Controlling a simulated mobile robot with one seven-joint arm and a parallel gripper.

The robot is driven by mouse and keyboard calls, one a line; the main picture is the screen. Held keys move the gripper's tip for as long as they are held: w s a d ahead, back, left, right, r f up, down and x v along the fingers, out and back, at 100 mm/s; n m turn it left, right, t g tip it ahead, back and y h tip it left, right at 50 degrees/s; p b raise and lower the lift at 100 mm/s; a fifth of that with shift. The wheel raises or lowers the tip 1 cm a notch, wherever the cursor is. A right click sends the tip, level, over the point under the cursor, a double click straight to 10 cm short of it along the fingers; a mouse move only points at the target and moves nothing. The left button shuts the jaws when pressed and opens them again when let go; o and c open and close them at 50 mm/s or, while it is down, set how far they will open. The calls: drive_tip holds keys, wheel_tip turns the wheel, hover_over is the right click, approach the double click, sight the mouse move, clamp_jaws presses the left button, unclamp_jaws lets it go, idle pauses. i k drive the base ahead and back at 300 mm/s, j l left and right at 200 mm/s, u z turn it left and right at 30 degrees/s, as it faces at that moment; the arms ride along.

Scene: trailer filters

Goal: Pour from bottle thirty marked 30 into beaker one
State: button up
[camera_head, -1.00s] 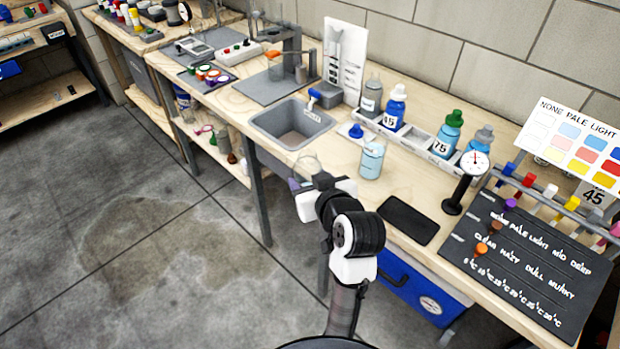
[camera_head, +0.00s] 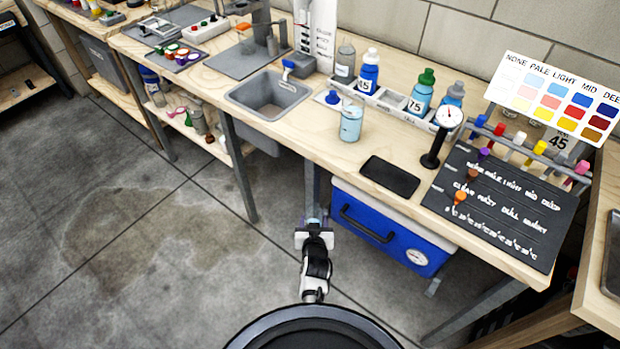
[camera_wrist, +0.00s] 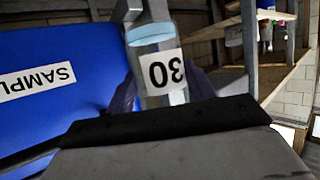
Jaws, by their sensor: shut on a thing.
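My gripper (camera_head: 314,228) hangs low in front of the bench, left of the blue cooler, in the head view. In the wrist view it is shut on a clear bottle (camera_wrist: 150,36) with a white label marked 30. The label reads upside down there, as does the lettering on the cooler, so the bottle looks roughly upright. It holds a little pale blue liquid. A clear vessel with pale blue contents (camera_head: 351,124) stands on the bench right of the sink. I cannot read its marking or tell whether it is beaker one.
The bench (camera_head: 318,135) holds a sink (camera_head: 270,95), a blue cap (camera_head: 333,97), a bottle rack (camera_head: 392,103) with several bottles, a black pad (camera_head: 390,177), a dial gauge (camera_head: 448,118) and a dark chart board (camera_head: 500,205). The blue cooler (camera_head: 385,230) stands below. Floor left is clear.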

sight(354, 106)
drive_tip(key=i+j+u, duration=0.1)
drive_tip(key=j+u, duration=0.2)
drive_tip(key=u, duration=0.15)
drive_tip(key=i+j+u, duration=0.2)
drive_tip(key=u, duration=0.3)
drive_tip(key=i+j+u, duration=0.2)
drive_tip(key=u, duration=0.25)
drive_tip(key=i+j+u, duration=0.25)
drive_tip(key=u, duration=0.2)
drive_tip(key=i+j, duration=0.1)
drive_tip(key=i, duration=0.2)
drive_tip(key=i+j+z, duration=0.15)
drive_tip(key=i, duration=0.2)
drive_tip(key=i+z, duration=0.15)
drive_tip(key=z, duration=0.25)
drive_tip(key=i+j+z, duration=0.15)
drive_tip(key=z, duration=0.3)
drive_tip(key=i+j+z, duration=0.1)
drive_tip(key=z, duration=0.3)
drive_tip(key=i+j+z, duration=0.1)
drive_tip(key=j+z, duration=0.15)
drive_tip(key=z, duration=0.15)
drive_tip(key=j+z, duration=0.2)
drive_tip(key=z, duration=0.25)
drive_tip(key=j+z, duration=0.25)
drive_tip(key=z, duration=0.15)
drive_tip(key=i+j, duration=0.05)
